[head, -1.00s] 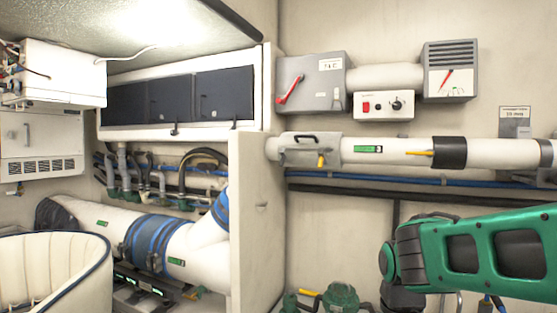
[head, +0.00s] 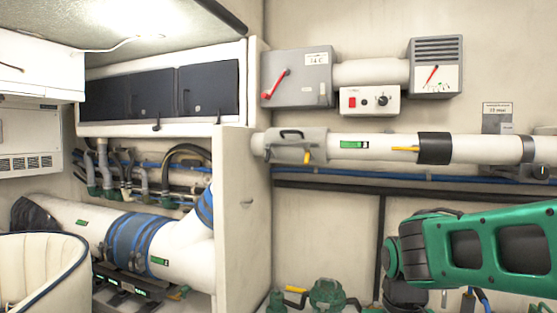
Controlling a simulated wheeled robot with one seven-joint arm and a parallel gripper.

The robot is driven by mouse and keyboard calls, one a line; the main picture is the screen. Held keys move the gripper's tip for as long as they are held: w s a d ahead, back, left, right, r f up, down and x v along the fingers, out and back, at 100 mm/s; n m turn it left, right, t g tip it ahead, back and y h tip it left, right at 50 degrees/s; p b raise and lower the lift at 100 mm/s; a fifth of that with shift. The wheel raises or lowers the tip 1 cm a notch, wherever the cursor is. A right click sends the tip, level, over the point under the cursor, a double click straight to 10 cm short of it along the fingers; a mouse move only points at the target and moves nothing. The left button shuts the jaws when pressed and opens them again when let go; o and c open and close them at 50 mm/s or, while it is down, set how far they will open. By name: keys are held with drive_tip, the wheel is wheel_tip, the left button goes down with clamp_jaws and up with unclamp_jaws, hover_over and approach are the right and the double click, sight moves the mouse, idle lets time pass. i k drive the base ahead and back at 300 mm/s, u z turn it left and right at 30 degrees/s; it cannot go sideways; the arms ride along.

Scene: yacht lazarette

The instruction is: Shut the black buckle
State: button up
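I cannot single out the black buckle with certainty. In the head view, blue straps (head: 140,240) wrap the wide white duct at lower left. Small dark fittings (head: 110,248) sit on the strap's left edge, too small to tell whether they are open or shut. Another dark fitting (head: 136,262) is on the lower strap. My green arm reaches in from the right, well away from the duct. My gripper is not in view.
A white partition (head: 245,215) stands between the duct and the wall at right. A cream padded seat (head: 40,268) is at lower left. A white pipe with a black band (head: 434,148) crosses the wall. Green pumps (head: 327,295) stand low in front.

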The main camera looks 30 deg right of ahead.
sight(270, 155)
drive_tip(key=z, duration=2.7)
drive_tip(key=k, duration=1.1)
drive_tip(key=u, duration=2.25)
drive_tip(key=i, duration=0.95)
